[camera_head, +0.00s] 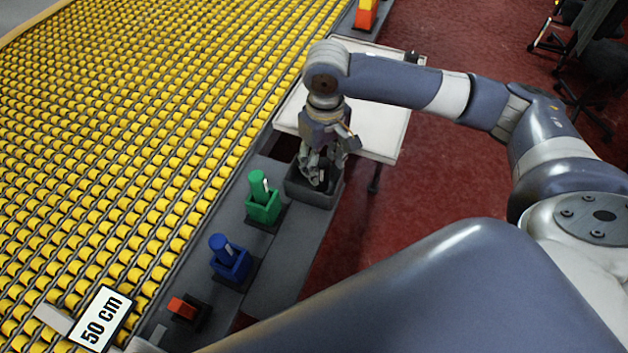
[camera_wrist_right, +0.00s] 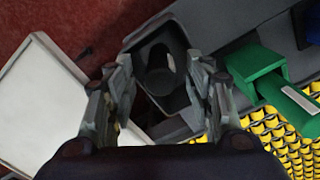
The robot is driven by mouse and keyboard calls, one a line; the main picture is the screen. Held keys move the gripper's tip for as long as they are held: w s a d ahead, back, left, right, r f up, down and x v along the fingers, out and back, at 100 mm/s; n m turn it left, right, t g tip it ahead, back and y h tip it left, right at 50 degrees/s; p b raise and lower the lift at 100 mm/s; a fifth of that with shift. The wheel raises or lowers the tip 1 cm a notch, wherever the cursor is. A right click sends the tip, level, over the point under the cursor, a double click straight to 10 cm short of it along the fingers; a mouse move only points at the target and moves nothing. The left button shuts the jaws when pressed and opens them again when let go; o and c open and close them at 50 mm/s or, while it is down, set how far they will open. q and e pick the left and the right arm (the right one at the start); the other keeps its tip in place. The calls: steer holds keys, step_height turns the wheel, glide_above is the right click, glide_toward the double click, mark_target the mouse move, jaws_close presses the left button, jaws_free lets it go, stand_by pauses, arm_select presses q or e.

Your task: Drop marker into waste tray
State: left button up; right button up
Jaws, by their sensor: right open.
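The dark grey waste tray (camera_head: 300,191) sits at the far end of the grey ledge, and it also shows in the wrist view (camera_wrist_right: 133,43). My right gripper (camera_head: 319,181) points down over the tray, with its fingers (camera_wrist_right: 160,90) apart. A dark, marker-like cylinder (camera_wrist_right: 160,72) with a paler end shows inside the tray, between and beyond the fingers, not gripped. A green marker (camera_head: 258,185) stands in a green holder (camera_head: 263,209), and a blue marker (camera_head: 219,245) in a blue holder (camera_head: 232,265). My left gripper is out of view.
A small orange-red block (camera_head: 183,308) on a black base sits near a "50 cm" sign (camera_head: 100,319). Yellow rollers (camera_head: 120,130) fill the left. A white table (camera_head: 375,130) stands beyond the tray. Red floor (camera_head: 450,180) is open at right; chairs stand at the far right.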

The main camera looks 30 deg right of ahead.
steer(key=shift+r, duration=0.1)
step_height(320, 180, up, 12)
stand_by(0.4)
stand_by(0.4)
